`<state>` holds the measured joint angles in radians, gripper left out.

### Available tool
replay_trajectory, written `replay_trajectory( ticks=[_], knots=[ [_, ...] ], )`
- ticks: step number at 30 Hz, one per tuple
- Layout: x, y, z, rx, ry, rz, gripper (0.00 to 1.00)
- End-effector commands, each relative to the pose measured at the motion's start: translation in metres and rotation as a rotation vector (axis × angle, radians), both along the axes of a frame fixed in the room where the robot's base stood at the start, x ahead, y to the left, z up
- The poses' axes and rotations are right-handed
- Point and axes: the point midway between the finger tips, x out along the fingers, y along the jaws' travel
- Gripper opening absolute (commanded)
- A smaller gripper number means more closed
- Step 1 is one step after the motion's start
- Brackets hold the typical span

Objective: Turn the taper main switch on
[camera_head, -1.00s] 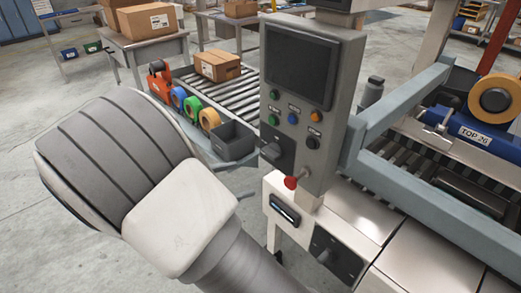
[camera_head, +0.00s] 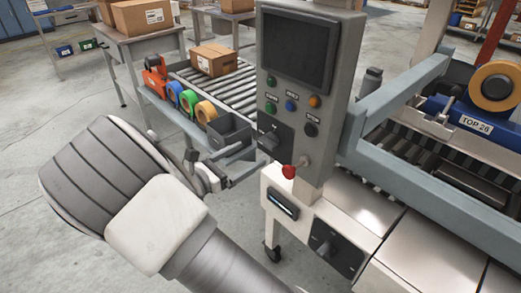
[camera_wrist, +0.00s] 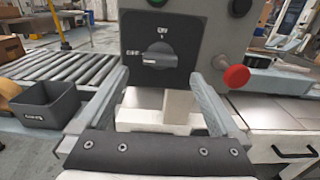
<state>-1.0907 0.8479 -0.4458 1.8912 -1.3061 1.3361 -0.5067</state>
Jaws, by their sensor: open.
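A black rotary switch (camera_wrist: 160,56) with a grey knob sits low on the grey control panel (camera_head: 318,165). In the wrist view, "ON" is marked above the knob and what looks like "OFF" at its left. The knob lies roughly level, its pointer end hard to read. The same switch shows in the head view (camera_head: 270,142). My gripper (camera_wrist: 160,78) is open and empty, facing the panel, with its fingers either side of and just below the switch, apart from the knob. It shows in the head view (camera_head: 248,162), left of the panel.
A red knob (camera_wrist: 236,76) sticks out right of the switch. A dark bin (camera_head: 230,134) and tape rolls (camera_head: 188,102) stand left of the panel. A blue-grey frame (camera_head: 420,190) borders it on the right.

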Motion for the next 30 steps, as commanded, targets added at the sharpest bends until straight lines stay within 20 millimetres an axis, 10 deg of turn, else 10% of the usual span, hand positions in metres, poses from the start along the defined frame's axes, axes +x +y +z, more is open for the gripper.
replay_trajectory(
  ticks=[21,30],
  knots=[
    [0.035,-0.045,0.0,0.001,-0.001,0.0,1.0],
    [0.035,-0.045,0.0,0.001,-0.001,0.0,0.48]
  ],
)
